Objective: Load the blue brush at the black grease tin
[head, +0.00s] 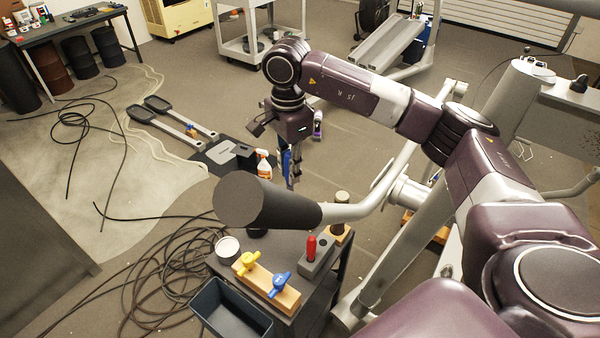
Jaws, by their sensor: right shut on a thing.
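My right gripper (291,172) hangs fingers down in the upper middle, above and behind the thick dark grip of the grey handlebar. It is shut on a slim blue thing, which looks like the blue brush (286,160); its lower end is hard to make out. A round tin with a pale top and dark rim (227,247) stands at the back left of the small table. A dark round thing (257,232) shows partly beneath the grip; I cannot tell which of the two is the black grease tin. My left gripper is not in view.
The dark grip (262,204) overhangs the table's back. Cables (165,270) lie left.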

